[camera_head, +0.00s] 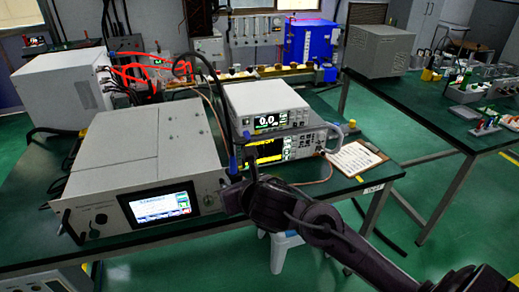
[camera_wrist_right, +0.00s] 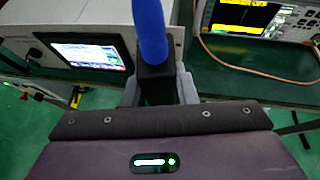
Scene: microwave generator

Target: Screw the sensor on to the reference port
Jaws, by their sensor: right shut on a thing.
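My right gripper (camera_head: 236,182) is shut on the sensor (camera_head: 233,165), a slim part with a blue section and a black body. In the right wrist view the sensor (camera_wrist_right: 150,30) stands upright between the grey fingers (camera_wrist_right: 158,92). A dark cable appears to rise from it in the head view. The gripper is in front of the instruments, just right of the large unit's screen. The white meter (camera_head: 265,96) reading 0.0 sits on another instrument (camera_head: 290,147) with a yellow trace. I cannot make out the reference port. My left gripper is not in view.
The large grey unit (camera_head: 150,150) with a lit screen fills the left of the green bench (camera_head: 345,185). A thin copper cable runs from the lower instrument's front. A clipboard (camera_head: 355,158) lies to the right. A second bench (camera_head: 440,118) stands further right.

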